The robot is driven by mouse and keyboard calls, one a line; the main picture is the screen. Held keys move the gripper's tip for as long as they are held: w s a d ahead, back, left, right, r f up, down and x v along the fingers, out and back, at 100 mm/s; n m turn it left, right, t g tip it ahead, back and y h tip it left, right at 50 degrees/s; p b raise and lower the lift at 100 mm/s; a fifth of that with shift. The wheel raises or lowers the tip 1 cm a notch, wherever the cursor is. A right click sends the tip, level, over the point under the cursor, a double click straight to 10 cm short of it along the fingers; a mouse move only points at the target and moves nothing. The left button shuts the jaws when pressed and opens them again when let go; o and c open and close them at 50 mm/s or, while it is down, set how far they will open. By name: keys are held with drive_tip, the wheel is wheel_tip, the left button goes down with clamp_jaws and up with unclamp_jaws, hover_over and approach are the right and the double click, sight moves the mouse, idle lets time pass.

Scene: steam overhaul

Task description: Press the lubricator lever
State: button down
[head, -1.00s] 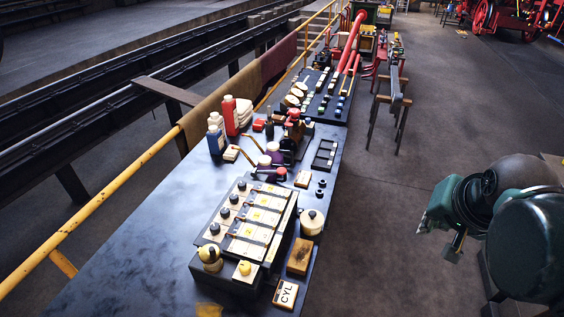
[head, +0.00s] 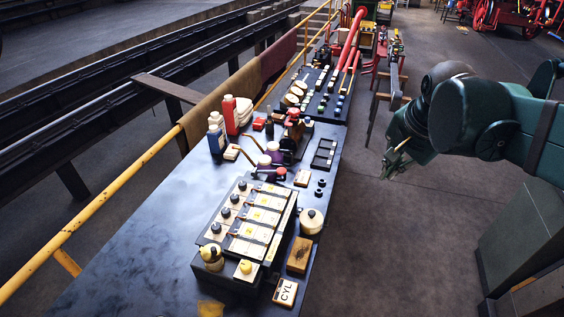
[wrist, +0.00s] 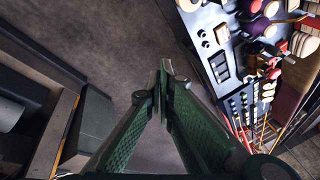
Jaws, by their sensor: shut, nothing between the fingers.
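The lubricator appears to be the black box (head: 249,222) with cream panels and several dark knobs on the near part of the bench in the head view. A dark lever with a red ball end (head: 282,172) lies just beyond its far end; I take it for the lubricator lever, but cannot be sure. My gripper (head: 386,170) is to the right of the bench, over the floor, apart from the lever. In the wrist view my gripper (wrist: 165,75) has its green fingers brought together, with nothing between them.
The dark bench (head: 130,255) carries bottles (head: 229,115), a cream round pot (head: 311,221), a wooden block (head: 299,255) and a "CYL" card (head: 285,292). A yellow rail (head: 115,195) runs along its left side.

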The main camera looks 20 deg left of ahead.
drive_tip(key=w+a+r+m+g+p, duration=0.1)
drive_tip(key=w+a+m, duration=0.2)
drive_tip(key=w+a, duration=0.35)
drive_tip(key=m+g+h+p, duration=0.1)
drive_tip(key=m+g+p, duration=0.2)
drive_tip(key=m+p, duration=0.35)
hover_over(282, 169)
drive_tip(key=b, duration=0.2)
wheel_tip(282, 169, down, 8)
drive_tip(key=f+m, duration=0.1)
drive_tip(key=shift+r, duration=0.25)
wheel_tip(282, 169, down, 14)
drive_tip(key=shift+p, duration=0.5)
